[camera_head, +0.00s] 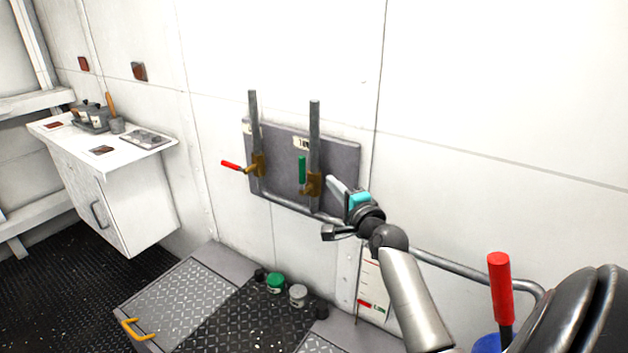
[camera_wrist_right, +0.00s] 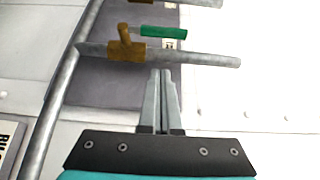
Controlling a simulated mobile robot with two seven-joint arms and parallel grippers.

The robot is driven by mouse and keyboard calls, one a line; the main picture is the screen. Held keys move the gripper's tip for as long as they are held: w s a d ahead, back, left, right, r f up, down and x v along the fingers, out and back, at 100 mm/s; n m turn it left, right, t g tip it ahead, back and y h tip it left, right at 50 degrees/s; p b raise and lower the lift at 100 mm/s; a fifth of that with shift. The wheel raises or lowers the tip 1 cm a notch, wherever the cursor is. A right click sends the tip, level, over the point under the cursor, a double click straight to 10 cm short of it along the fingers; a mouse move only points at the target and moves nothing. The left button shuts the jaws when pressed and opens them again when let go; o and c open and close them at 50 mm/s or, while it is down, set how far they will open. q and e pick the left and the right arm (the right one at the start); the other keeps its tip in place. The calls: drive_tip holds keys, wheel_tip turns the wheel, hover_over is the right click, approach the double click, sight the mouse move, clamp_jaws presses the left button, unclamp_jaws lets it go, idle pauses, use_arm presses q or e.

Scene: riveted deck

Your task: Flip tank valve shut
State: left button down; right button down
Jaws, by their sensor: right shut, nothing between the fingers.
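Two upright pipes stand on a grey wall panel (camera_head: 280,143). The right pipe has a brass valve (camera_head: 313,184) with a green handle (camera_head: 302,170) that points up along the pipe. The left pipe has a brass valve (camera_head: 258,165) with a red handle (camera_head: 231,165) that sticks out left across the pipe. My right gripper (camera_head: 333,183) is shut and empty, just right of the green-handled valve. In the right wrist view its fingertips (camera_wrist_right: 163,72) are by the pipe, apart from the green handle (camera_wrist_right: 163,32). My left gripper is out of view.
A horizontal pipe (camera_head: 460,268) runs along the wall below the panel. A large red-handled lever (camera_head: 499,285) stands at lower right. Jars with green (camera_head: 276,281) and grey (camera_head: 298,294) lids sit below. A white cabinet (camera_head: 120,195) with items on top is at left.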

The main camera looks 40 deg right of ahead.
sight(302, 175)
drive_tip(key=shift+w+a, duration=0.2)
drive_tip(key=shift+w, duration=0.8)
drive_tip(key=shift+w+a, duration=0.15)
drive_tip(key=shift+w, duration=0.8)
drive_tip(key=shift+w+a, duration=0.2)
drive_tip(key=shift+w, duration=0.8)
